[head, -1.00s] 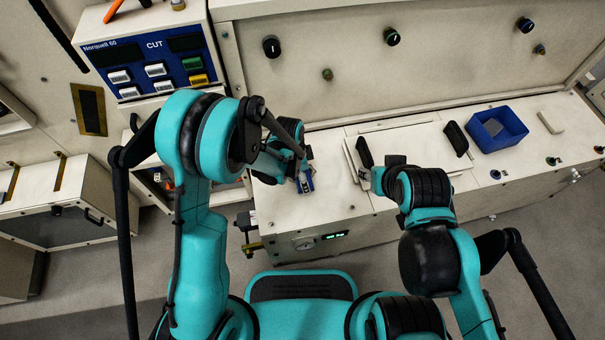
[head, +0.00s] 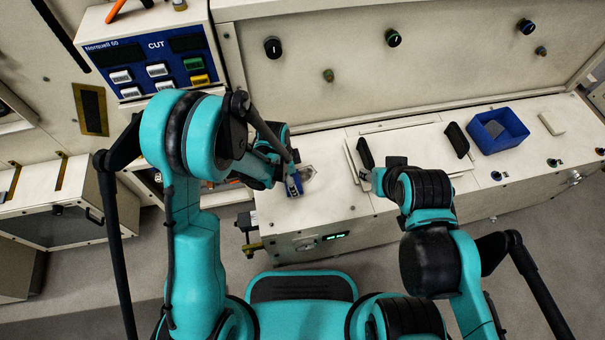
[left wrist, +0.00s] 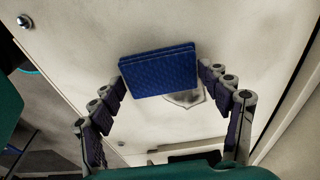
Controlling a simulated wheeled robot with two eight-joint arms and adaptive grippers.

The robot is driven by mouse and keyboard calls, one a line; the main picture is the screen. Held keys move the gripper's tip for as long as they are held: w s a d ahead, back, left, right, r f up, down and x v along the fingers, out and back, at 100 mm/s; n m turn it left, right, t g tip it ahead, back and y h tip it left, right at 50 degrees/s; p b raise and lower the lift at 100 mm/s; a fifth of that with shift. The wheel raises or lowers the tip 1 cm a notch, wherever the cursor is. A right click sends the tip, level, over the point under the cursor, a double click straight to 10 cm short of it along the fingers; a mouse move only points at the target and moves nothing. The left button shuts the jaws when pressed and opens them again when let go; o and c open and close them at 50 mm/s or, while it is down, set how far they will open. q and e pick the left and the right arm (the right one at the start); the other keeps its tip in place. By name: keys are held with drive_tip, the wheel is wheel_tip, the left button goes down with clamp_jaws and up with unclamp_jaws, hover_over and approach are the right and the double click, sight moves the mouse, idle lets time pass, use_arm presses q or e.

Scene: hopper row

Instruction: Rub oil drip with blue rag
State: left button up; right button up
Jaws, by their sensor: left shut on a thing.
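The blue rag (left wrist: 160,72), a folded textured pad, is held between the fingers of my left gripper (left wrist: 162,80). In the head view the rag (head: 294,189) and my left gripper (head: 293,180) are over the left part of the pale machine top. A greyish stain, the oil drip (head: 308,173), shows just right of the rag. In the left wrist view the drip (left wrist: 186,99) is partly hidden behind the rag. I cannot tell whether the rag touches the surface. My right gripper (head: 372,178) is beside a black handle; its fingers are not clear.
Black handles (head: 365,153) (head: 456,140) stand on a plate right of the drip. A blue bin (head: 497,130) and a pale block (head: 551,122) are farther right. A control panel (head: 150,55) rises at the back left. The machine top's front edge is close below the rag.

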sight(315, 180)
idle(0.6)
use_arm(q)
drive_tip(key=shift+w+d+f, duration=0.1)
drive_tip(key=shift+w+d, duration=0.1)
drive_tip(key=shift+d, duration=0.9)
drive_tip(key=shift+w+d, duration=0.2)
drive_tip(key=shift+d, duration=0.9)
drive_tip(key=shift+w+d, duration=0.1)
drive_tip(key=shift+d, duration=0.05)
drive_tip(key=shift+w+d, duration=0.15)
drive_tip(key=shift+d, duration=0.55)
drive_tip(key=shift+w+d, duration=0.1)
drive_tip(key=shift+d, duration=0.55)
drive_tip(key=shift+d, duration=0.1)
drive_tip(key=shift+a, duration=0.35)
drive_tip(key=shift+s+a+f, duration=0.1)
drive_tip(key=shift+s+a, duration=0.15)
drive_tip(key=shift+a, duration=0.75)
drive_tip(key=shift+s+a, duration=0.2)
drive_tip(key=shift+a, duration=0.8)
